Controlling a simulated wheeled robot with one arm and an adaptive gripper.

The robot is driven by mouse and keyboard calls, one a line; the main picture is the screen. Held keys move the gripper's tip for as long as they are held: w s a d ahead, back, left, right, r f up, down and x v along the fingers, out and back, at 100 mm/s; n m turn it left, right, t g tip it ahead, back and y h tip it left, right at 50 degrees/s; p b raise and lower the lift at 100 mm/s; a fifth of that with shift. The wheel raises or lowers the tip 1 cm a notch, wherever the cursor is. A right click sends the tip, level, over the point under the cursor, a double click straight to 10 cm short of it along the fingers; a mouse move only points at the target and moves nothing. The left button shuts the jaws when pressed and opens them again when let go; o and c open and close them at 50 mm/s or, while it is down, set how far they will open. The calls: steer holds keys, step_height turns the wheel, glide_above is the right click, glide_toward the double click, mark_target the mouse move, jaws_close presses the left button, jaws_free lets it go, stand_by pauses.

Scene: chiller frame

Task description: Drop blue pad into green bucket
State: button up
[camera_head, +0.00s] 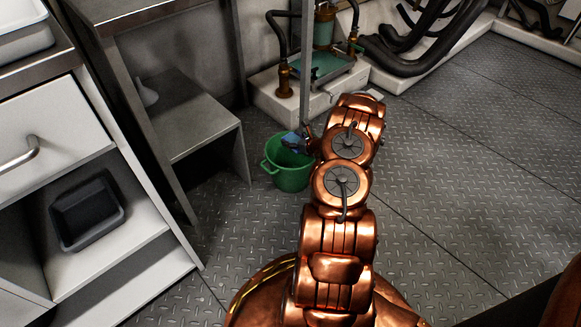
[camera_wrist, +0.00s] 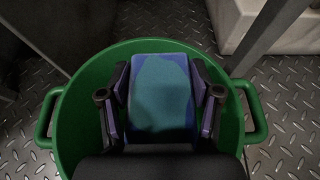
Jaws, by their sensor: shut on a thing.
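The blue pad (camera_wrist: 160,92) is a soft-looking block between the fingers of my gripper (camera_wrist: 160,100), which is shut on it. The green bucket (camera_head: 289,176) stands on the floor left of my arm. In the wrist view the bucket (camera_wrist: 72,135) lies behind the pad, with its rim and two side handles showing around it. In the head view the pad (camera_head: 291,140) shows as a small blue patch over the bucket's opening. My arm hides part of the bucket's right side. I cannot tell how far the pad is above the rim.
A grey open shelf unit (camera_head: 200,128) stands left of the bucket. A white drawer cabinet holds a black tray (camera_head: 86,210). Behind the bucket is a plinth with a green pump (camera_head: 325,62) and black hoses (camera_head: 415,45). The tread-plate floor at right is clear.

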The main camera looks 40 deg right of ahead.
steer(key=shift+f, duration=0.6)
steer(key=o, duration=1.4)
steer(key=shift+c, duration=0.2)
steer(key=v, duration=1.2)
